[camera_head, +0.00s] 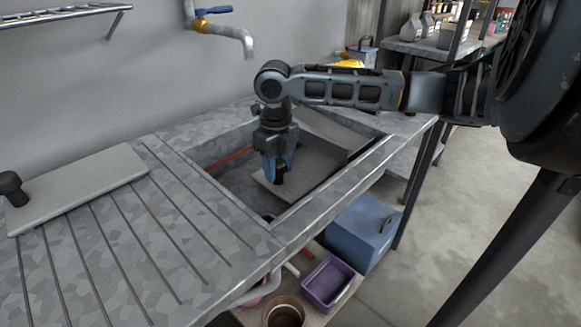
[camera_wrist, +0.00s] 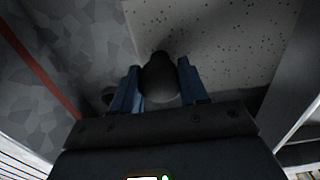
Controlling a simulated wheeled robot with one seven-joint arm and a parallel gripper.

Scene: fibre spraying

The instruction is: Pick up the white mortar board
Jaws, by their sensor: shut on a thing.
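A pale, speckled mortar board (camera_head: 312,168) with a black knob lies in the sink. It fills the upper right of the wrist view (camera_wrist: 225,40). My gripper (camera_head: 279,170) reaches straight down into the sink. In the wrist view, its blue fingers (camera_wrist: 157,85) stand on either side of the dark knob (camera_wrist: 160,78) and are shut on it. The board appears low in the sink; I cannot tell whether it touches the bottom. A second pale board (camera_head: 85,185) with a black knob lies on the ribbed drainboard at left.
The sink rim (camera_head: 335,187) surrounds my gripper closely. A red strip (camera_head: 228,158) runs along the sink's far left. A tap (camera_head: 225,30) hangs from the wall behind. A blue box (camera_head: 357,235) and a purple tub (camera_head: 328,282) stand below the counter.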

